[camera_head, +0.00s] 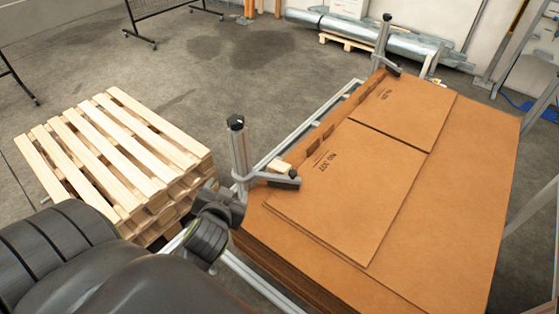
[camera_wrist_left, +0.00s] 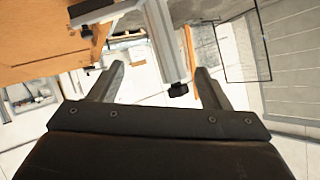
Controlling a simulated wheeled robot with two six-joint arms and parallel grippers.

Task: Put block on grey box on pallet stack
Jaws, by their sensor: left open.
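I cannot make out a separate grey box. My left gripper (camera_head: 218,207) is beside the bracket's post, left of the block and apart from it. The left wrist view shows its two fingers (camera_wrist_left: 160,70) wide apart, with a grey metal post (camera_wrist_left: 165,40) between them in the picture. My right gripper is out of view.
A high stack of brown cardboard sheets (camera_head: 470,190) fills the right side. Upright grey posts (camera_head: 239,150) with black knobs stand along its left edge, another (camera_head: 383,40) at the far end. Open floor (camera_head: 200,60) lies behind the pallets.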

